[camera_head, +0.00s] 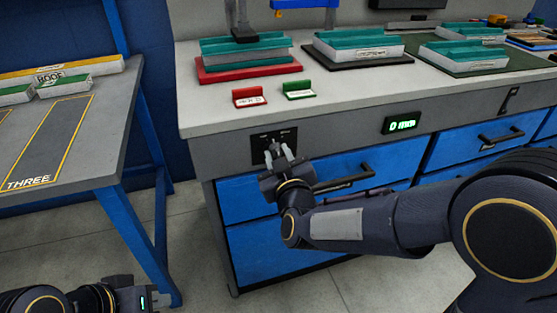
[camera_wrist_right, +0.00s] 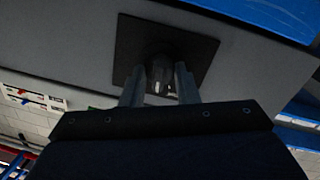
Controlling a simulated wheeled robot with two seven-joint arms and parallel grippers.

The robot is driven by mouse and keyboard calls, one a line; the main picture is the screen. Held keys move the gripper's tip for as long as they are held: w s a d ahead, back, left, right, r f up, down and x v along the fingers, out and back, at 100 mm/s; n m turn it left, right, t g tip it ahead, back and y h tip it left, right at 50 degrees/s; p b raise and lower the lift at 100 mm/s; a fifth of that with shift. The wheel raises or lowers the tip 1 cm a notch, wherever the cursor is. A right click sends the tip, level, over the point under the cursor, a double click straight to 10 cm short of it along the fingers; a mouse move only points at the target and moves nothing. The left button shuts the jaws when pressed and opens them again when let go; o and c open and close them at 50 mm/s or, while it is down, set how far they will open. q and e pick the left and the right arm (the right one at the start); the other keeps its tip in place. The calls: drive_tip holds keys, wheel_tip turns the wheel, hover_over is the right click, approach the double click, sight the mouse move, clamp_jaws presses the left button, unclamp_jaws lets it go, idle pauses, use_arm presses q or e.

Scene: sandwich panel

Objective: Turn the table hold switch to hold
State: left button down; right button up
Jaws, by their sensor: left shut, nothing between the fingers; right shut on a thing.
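The hold switch is a knob on a small black plate (camera_head: 260,149) on the front edge of the grey workbench. Its two tiny labels are too small to read. My right gripper (camera_head: 283,152) is at the plate with its fingers closed on the switch knob (camera_wrist_right: 162,75). The right wrist view shows the dark knob between the two grey fingers, in front of the black plate (camera_wrist_right: 205,48). Which way the knob points cannot be told. My left gripper (camera_head: 160,298) is low at the bottom left, away from the bench, partly cut off by the frame.
Blue drawers with a black handle (camera_head: 344,184) lie below the switch. A green display (camera_head: 402,124) reads 0 mm. On the bench stand red (camera_head: 249,97) and green (camera_head: 299,90) signs and layered panels (camera_head: 245,57). A side table (camera_head: 110,125) stands left.

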drive_tip(key=m+b, duration=0.2)
drive_tip(key=m, duration=0.3)
drive_tip(key=shift+d+f+g, duration=0.1)
drive_tip(key=shift+g, duration=0.2)
drive_tip(key=shift+m+y+b, duration=0.3)
drive_tip(key=shift+m+b, duration=0.65)
drive_tip(key=shift+m, duration=0.65)
drive_tip(key=o, duration=1)
drive_tip(key=p+v, duration=0.1)
drive_tip(key=v, duration=0.3)
drive_tip(key=p+v, duration=0.1)
drive_tip(key=v, duration=0.3)
drive_tip(key=shift+w+r, duration=0.1)
drive_tip(key=shift+r, duration=0.15)
